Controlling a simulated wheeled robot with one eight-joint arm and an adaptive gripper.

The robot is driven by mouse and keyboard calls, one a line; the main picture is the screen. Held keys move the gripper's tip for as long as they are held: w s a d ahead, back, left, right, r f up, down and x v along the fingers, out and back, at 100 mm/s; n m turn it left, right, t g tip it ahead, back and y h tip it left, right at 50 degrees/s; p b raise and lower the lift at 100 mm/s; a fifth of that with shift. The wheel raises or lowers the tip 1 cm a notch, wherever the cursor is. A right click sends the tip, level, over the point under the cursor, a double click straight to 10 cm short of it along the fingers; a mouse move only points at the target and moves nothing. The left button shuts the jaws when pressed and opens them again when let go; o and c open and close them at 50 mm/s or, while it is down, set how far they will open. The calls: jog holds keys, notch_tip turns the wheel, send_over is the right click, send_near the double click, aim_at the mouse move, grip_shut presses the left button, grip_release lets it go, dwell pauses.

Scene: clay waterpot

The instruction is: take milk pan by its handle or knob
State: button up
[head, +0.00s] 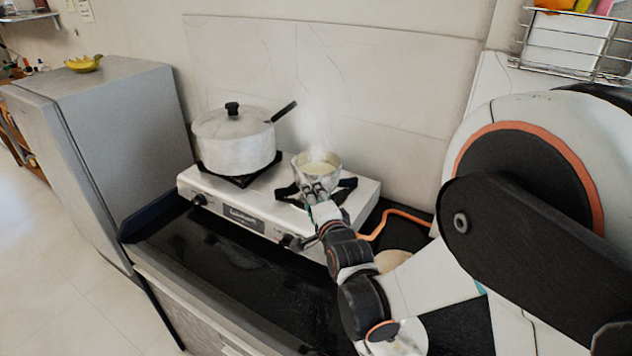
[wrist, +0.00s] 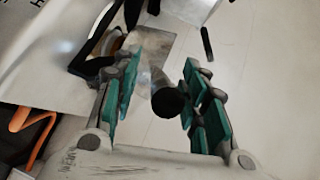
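The milk pan (head: 332,166) is a small metal pan with pale, steaming milk. It sits upright on the right burner of the stove (head: 240,212) in the head view. My gripper (head: 316,190) is at the pan's near side and covers its handle there. In the wrist view my gripper (wrist: 158,72) has its teal-padded fingers apart. The round black end of a handle (wrist: 170,102) lies between them, with visible space on the left and a narrow gap on the right. The grey metal beyond it (wrist: 145,52) is blurred, probably the pan.
A large lidded pot (head: 236,154) with a black knob and side handle stands on the left burner. An orange hose (head: 402,214) runs right of the stove. The dark counter (head: 215,255) is bare in front. A wall is close behind; a grey fridge (head: 120,130) stands left.

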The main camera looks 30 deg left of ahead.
jog(key=shift+s+d+r, duration=0.1)
jog(key=shift+d+r, duration=0.05)
jog(key=shift+c, duration=0.8)
grip_shut()
